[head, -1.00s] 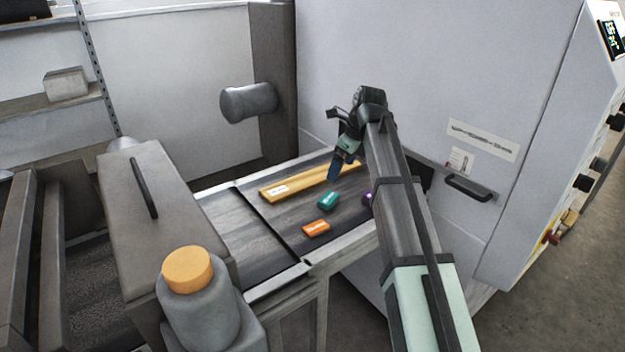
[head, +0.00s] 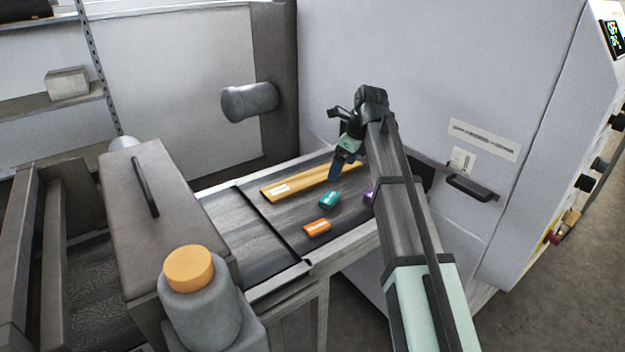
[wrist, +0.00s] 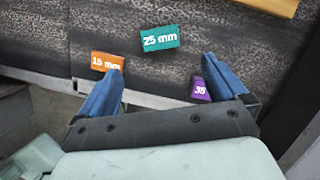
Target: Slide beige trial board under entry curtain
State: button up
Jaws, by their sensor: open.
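The beige trial board (head: 300,183) is a long yellowish-beige strip with a white label, lying flat on the dark conveyor belt near its far side. Its edge also shows at the top right of the wrist view (wrist: 272,5). My gripper (head: 338,168) is above the belt, near the board's right part, pointing down. In the wrist view its two blue fingers (wrist: 160,75) are spread apart with nothing gripped between them, and the board lies beyond them. My arm covers part of the machine's front, and I cannot make out the entry curtain clearly.
A teal "25 mm" block (head: 329,199), an orange "15 mm" block (head: 317,228) and a purple block (wrist: 200,89) lie on the belt. A grey machine (head: 430,80) stands at right. A grey cylinder (head: 250,102) juts out above the belt's far side.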

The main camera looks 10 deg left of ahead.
aim_at(308, 177)
jog(key=shift+c, duration=0.4)
